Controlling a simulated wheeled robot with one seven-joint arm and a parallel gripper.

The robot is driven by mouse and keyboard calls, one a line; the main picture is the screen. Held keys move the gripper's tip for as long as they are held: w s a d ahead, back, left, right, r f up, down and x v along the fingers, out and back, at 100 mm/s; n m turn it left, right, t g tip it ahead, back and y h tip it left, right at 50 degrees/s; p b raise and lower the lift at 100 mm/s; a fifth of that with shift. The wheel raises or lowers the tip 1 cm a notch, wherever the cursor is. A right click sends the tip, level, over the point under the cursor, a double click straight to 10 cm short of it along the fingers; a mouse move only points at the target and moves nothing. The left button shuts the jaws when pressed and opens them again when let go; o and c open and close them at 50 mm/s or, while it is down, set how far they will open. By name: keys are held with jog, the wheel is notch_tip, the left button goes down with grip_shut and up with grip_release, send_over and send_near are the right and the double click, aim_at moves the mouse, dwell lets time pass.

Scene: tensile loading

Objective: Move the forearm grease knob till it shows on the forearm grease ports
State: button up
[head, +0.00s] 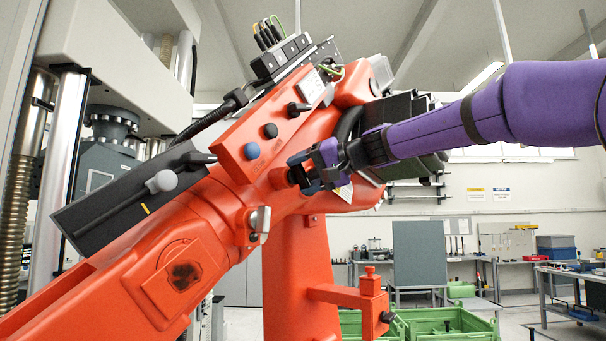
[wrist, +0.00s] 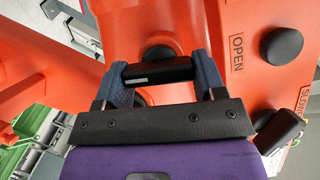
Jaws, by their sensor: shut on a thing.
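My gripper (head: 308,172) is against the orange machine arm (head: 225,215) in the head view. In the wrist view my gripper (wrist: 160,72) has its two blue-grey fingers shut on a black bar-shaped knob (wrist: 159,69). A round black knob (wrist: 160,54) sits on the orange surface just behind it. I cannot tell whether the held knob is the forearm grease knob. No label for the grease ports is readable. Another round black knob (wrist: 281,46) sits beside an OPEN label (wrist: 237,53). My gripper hides the held knob in the head view.
A dark box (head: 125,205) with a grey ball lever (head: 163,181) is on the orange arm. A blue knob (head: 252,150) and a black knob (head: 270,130) lie left of my gripper. A black handle (wrist: 279,131) is close at the right in the wrist view. Green crates (head: 445,322) stand below.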

jog(key=shift+f+m+y, duration=0.1)
jog(key=shift+m+y, duration=0.2)
jog(key=shift+m, duration=0.1)
dwell(0.3)
jog(key=o, duration=0.9)
jog(key=v, duration=1.1)
jog(key=shift+w, duration=0.1)
